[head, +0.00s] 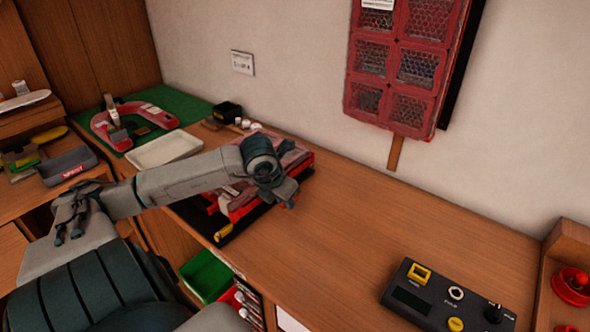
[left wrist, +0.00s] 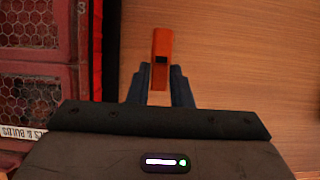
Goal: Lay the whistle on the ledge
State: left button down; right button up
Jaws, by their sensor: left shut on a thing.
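My left gripper (left wrist: 160,85) is shut on a slim orange thing with a dark square on it, which I take to be the whistle (left wrist: 163,45). In the head view my left gripper (head: 287,194) is over the desk, just right of the red-framed mesh case (head: 236,207). The whistle is too small or hidden to make out there. No part is clearly marked as the ledge; a raised wooden shelf (head: 30,117) stands at the far left and a wooden side piece (head: 566,240) at the right. My right gripper is not in view.
A black control box (head: 408,298) with knobs and buttons sits at the front right. A white tray (head: 165,149) and a red horseshoe-shaped thing (head: 104,131) are at the back left. A red mesh cabinet (head: 401,75) hangs on the wall. The desk's middle is clear.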

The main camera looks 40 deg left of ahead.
aim_at(295, 201)
pick_arm(q)
jog(key=shift+w+d, duration=0.15)
jog(key=shift+w, duration=0.7)
jog(key=shift+w+p, duration=0.35)
jog(key=shift+w, duration=0.15)
jog(key=shift+w+a+f, duration=0.2)
jog(key=shift+w, duration=0.5)
notch_tip(295, 201, down, 3)
jog(key=shift+f+p, duration=0.15)
jog(key=shift+p, duration=0.85)
jog(key=shift+f, duration=0.1)
jog(key=shift+f+b, duration=0.2)
jog(key=shift+b, duration=0.1)
jog(key=c, duration=1.3)
grip_release()
jog(key=shift+r, duration=0.1)
